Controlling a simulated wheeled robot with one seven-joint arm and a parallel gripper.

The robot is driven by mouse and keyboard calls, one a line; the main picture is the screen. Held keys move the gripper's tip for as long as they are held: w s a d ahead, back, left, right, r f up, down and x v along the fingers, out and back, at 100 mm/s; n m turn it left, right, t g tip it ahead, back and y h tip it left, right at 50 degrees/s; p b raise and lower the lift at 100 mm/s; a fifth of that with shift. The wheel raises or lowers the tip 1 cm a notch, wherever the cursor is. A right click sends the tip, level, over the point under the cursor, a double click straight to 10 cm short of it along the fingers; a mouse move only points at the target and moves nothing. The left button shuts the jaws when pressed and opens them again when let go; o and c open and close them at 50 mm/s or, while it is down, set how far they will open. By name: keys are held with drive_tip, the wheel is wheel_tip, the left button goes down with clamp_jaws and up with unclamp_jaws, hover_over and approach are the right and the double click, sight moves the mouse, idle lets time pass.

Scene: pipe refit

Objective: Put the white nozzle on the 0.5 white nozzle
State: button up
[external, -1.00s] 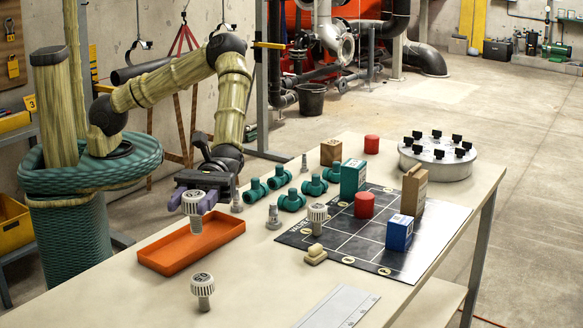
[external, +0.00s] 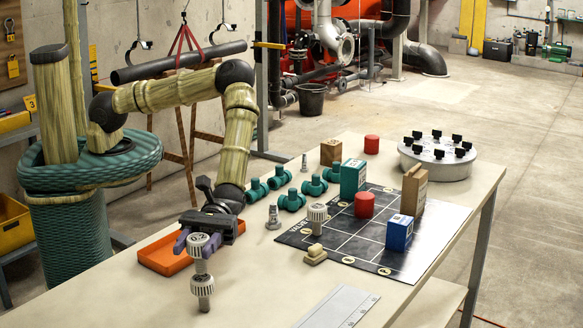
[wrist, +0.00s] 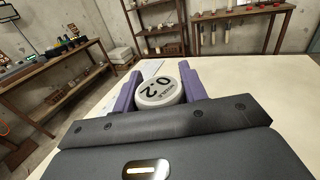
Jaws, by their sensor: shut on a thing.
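My gripper (external: 199,243) has its purple fingers shut on a white nozzle (external: 200,249), a ribbed cap with a grey stem pointing down. I cannot read the labels of these two.
An orange tray (external: 160,264) lies behind my gripper. The dark mat (external: 345,240) with blue, red, tan and teal blocks is to the right. Teal pipe fittings (external: 292,200) and a grey fitting (external: 273,219) stand behind. A metal ruler (external: 340,306) lies at the front.

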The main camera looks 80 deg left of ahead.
drive_tip(key=shift+f, duration=0.4)
drive_tip(key=shift+f, duration=0.15)
drive_tip(key=o, duration=1)
drive_tip(key=shift+c, duration=0.2)
drive_tip(key=b+v, duration=0.1)
drive_tip(key=v, duration=1.1)
drive_tip(key=shift+b, duration=0.35)
drive_tip(key=shift+s, duration=0.1)
